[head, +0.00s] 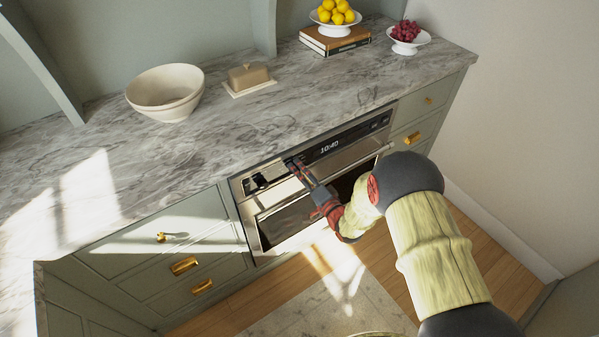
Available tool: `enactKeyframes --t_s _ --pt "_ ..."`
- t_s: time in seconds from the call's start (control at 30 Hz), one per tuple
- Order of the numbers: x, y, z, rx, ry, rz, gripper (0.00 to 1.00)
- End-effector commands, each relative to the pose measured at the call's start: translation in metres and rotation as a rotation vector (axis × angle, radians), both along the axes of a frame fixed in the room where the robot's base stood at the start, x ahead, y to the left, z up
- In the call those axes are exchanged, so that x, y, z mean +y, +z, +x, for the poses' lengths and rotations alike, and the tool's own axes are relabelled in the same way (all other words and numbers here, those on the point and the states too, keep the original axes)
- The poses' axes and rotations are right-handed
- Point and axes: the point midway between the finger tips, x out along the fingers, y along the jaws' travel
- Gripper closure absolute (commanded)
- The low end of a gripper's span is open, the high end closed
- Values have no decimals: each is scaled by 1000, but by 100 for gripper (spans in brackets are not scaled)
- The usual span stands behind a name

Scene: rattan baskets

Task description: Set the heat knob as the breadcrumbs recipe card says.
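The built-in oven (275,219) sits under the marble counter, with a dark control panel (352,134) along its top and a lit display reading about 10:40. My gripper (294,165) reaches from the right to the left half of this panel, its fingertips at or very near the panel face. I cannot tell whether they touch it. The fingers are too small to show whether they are open or shut. I cannot make out the heat knob; the fingers may cover it. No breadcrumbs recipe card is recognisable in the head view.
A cream bowl (164,94), a butter dish (249,77), books (335,43) under a stand of lemons (337,13), and a dish of grapes (407,37) stand on the counter (228,127). Drawers with brass pulls flank the oven. A wall (525,120) rises at the right.

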Motion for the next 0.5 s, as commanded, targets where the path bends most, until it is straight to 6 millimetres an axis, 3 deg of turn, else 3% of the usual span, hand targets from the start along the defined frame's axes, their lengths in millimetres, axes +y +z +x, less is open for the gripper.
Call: enactKeyframes --t_s 0.5 --pt "-4 0 -7 0 0 0 51"
